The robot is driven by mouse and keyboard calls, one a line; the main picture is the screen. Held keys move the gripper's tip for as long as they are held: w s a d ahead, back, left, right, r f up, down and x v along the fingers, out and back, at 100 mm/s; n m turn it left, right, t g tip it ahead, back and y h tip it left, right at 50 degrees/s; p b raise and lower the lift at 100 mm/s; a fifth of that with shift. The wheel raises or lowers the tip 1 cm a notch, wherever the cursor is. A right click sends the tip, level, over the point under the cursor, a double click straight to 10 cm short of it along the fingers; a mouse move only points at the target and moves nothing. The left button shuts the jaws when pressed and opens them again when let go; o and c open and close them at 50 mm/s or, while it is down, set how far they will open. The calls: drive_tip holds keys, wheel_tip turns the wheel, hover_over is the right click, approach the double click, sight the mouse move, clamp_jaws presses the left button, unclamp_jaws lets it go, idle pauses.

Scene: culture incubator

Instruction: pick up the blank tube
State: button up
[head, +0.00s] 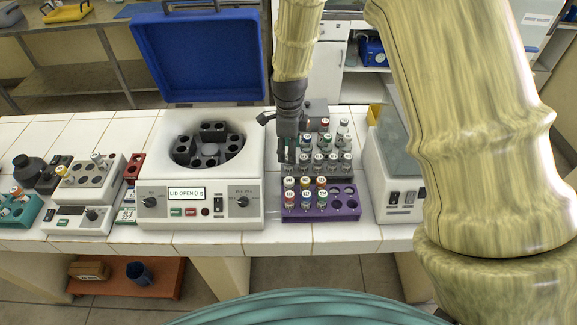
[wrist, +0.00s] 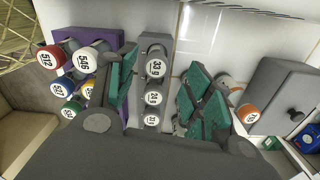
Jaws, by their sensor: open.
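My gripper (head: 290,152) is open and points down at the left side of the grey tube rack (head: 349,172), behind the purple rack. In the wrist view its two green-padded fingers (wrist: 160,92) stand apart on either side of a row of grey-capped tubes (wrist: 153,97) with numbered white tops. The fingers do not close on any of them. In the head view the grey rack holds several grey-capped tubes (head: 332,160), partly hidden by my gripper. I cannot tell from the labels which tube is the blank one.
The purple rack (head: 345,212) in front holds several coloured-cap tubes; its right holes are empty. A centrifuge (head: 160,220) with its blue lid (head: 200,50) raised stands left. A white-grey device (head: 398,190) stands right.

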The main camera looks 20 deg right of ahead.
sight(289, 168)
drive_tip(key=shift+s+a+f+p, duration=0.15)
drive_tip(key=shift+f+p, duration=0.3)
drive_tip(key=shift+f, duration=0.35)
drive_tip(key=shift+s+d+f+p, duration=0.1)
drive_tip(key=shift+f+p, duration=0.35)
drive_tip(key=shift+f, duration=1.1)
drive_tip(key=c, duration=1)
